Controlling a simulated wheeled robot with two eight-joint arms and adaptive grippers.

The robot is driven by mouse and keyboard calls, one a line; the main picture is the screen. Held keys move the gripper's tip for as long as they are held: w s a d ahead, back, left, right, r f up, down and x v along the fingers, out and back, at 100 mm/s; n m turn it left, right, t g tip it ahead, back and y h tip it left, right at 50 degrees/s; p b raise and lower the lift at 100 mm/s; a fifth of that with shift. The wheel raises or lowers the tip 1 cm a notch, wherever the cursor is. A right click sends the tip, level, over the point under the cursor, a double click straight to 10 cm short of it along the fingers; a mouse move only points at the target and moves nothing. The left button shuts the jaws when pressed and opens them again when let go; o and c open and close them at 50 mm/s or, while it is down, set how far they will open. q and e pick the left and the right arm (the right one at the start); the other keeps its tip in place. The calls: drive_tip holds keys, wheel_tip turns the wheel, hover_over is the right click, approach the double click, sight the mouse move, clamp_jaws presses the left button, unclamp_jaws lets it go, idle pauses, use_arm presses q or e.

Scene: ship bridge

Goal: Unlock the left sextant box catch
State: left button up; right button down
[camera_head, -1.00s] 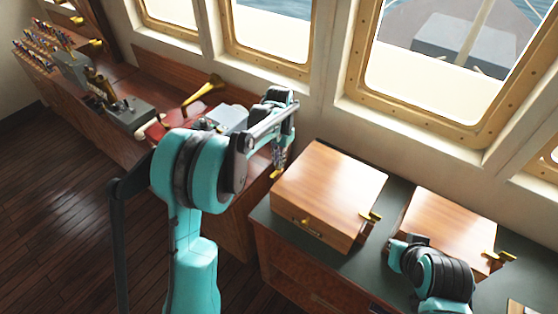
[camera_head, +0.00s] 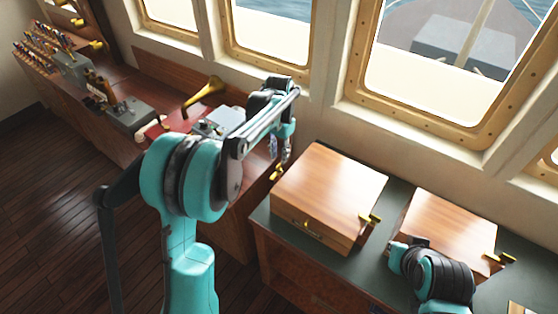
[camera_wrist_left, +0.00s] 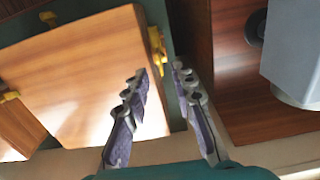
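The left sextant box (camera_head: 328,190) is a closed wooden box on the dark green counter top, with a brass handle (camera_head: 305,226) on its front. A brass catch (camera_head: 277,172) is on its left side and another (camera_head: 370,219) on its right side. My left gripper (camera_head: 286,150) is just above and behind the left-side catch. In the left wrist view its two fingers (camera_wrist_left: 160,70) are apart and empty, with the left-side catch (camera_wrist_left: 157,46) just beyond the tips, close to the box (camera_wrist_left: 85,80). My right arm (camera_head: 436,272) shows at the lower right, but its gripper is hidden.
A second wooden box (camera_head: 450,225) with a brass catch (camera_head: 500,261) stands to the right. A lower wooden desk (camera_head: 228,185) with a grey instrument (camera_head: 222,120) and a brass horn (camera_head: 204,93) is to the left. The window wall (camera_head: 320,105) runs behind.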

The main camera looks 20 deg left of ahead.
sight(278, 166)
use_arm(q)
wheel_tip(278, 166, up, 8)
drive_tip(key=shift+s, duration=0.1)
idle(0.5)
drive_tip(key=s+f+n+t+b, duration=0.2)
drive_tip(key=s+f+b, duration=0.4)
drive_tip(key=s, duration=0.7)
drive_tip(key=s+f+n+t+b, duration=0.2)
drive_tip(key=s+f+t+b, duration=0.3)
drive_tip(key=s+f, duration=0.4)
drive_tip(key=s+b, duration=0.1)
drive_tip(key=s, duration=0.3)
drive_tip(key=shift+a+f, duration=0.15)
drive_tip(key=shift+f, duration=0.25)
